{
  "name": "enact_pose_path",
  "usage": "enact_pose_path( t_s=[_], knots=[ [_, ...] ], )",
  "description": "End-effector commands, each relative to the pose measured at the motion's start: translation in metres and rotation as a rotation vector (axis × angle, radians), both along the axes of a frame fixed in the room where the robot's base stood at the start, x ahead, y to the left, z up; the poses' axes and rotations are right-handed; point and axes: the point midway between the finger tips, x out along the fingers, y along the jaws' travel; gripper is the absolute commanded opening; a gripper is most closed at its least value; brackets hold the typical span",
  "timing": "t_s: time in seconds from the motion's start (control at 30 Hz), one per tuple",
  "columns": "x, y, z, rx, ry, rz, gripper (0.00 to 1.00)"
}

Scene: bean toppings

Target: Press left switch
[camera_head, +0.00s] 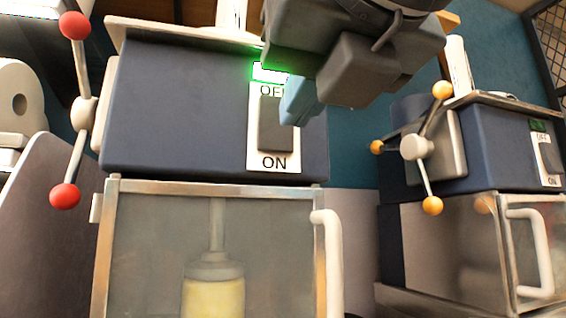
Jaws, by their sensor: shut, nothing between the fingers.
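The left switch (275,125) is a dark grey rocker on a white plate marked OFF at the top and ON at the bottom. It sits on the front of the left blue machine (180,115). A green light (268,72) glows just above the plate. My gripper (293,110) is shut and empty, its blue fingertips in front of the upper right part of the switch and covering part of the OFF lettering. I cannot tell whether the fingertips touch the switch.
A red-knobbed lever (85,110) stands on the left machine's left side. Below is a clear-fronted compartment with a white handle (328,262). A second blue machine (490,150) at right has a yellow-knobbed lever (416,147) and its own switch (548,158).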

Motion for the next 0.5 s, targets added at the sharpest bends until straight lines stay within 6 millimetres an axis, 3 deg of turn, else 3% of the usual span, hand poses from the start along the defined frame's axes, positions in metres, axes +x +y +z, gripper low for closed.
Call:
enact_pose_path(
  t_s=[0.2, 0.5],
  knots=[
    [-0.025, -0.007, 0.003, 0.000, -0.002, 0.002, 0.00],
    [-0.030, -0.009, 0.005, 0.000, -0.002, 0.001, 0.00]
  ],
)
